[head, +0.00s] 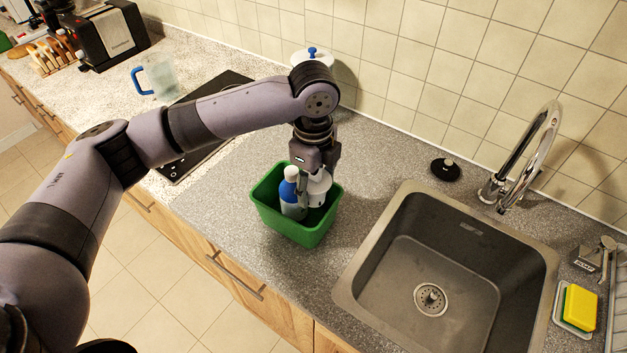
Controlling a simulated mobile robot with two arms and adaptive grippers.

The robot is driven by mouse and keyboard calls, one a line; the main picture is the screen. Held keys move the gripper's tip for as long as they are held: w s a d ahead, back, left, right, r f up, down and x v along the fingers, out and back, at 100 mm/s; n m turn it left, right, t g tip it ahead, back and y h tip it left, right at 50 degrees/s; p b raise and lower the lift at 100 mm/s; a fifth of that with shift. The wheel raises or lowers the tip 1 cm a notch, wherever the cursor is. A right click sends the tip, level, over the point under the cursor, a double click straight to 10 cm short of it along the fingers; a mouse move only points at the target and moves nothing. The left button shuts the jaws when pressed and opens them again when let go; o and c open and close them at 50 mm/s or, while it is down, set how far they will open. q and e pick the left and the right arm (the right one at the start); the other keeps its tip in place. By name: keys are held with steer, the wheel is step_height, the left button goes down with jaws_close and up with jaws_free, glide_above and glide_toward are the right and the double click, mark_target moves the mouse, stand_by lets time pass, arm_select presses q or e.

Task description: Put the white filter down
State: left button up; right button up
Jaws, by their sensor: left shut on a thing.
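My left gripper (312,174) points down into the green bin (290,231) on the counter. It is shut on a white object (319,188), which I take to be the white filter. The gripper covers its upper part and the bin wall hides its lower part, so I cannot tell whether it touches the bin floor. A blue bottle with a white cap (290,192) stands in the bin just left of the white object. My right gripper is not in view.
The sink (440,275) and tap (530,155) are right of the bin. A yellow sponge (580,306) lies at the far right. A black hob (205,125), a jug with a blue handle (158,77) and a blue-knobbed white container (312,54) are farther back. Counter between bin and sink is clear.

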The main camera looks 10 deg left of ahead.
arm_select(q)
steer(key=shift+f, duration=0.4)
steer(key=o, duration=1.2)
steer(key=shift+r, duration=0.1)
steer(key=shift+r, duration=0.3)
step_height(320, 180, up, 12)
steer(key=b, duration=0.3)
steer(key=shift+r, duration=0.2)
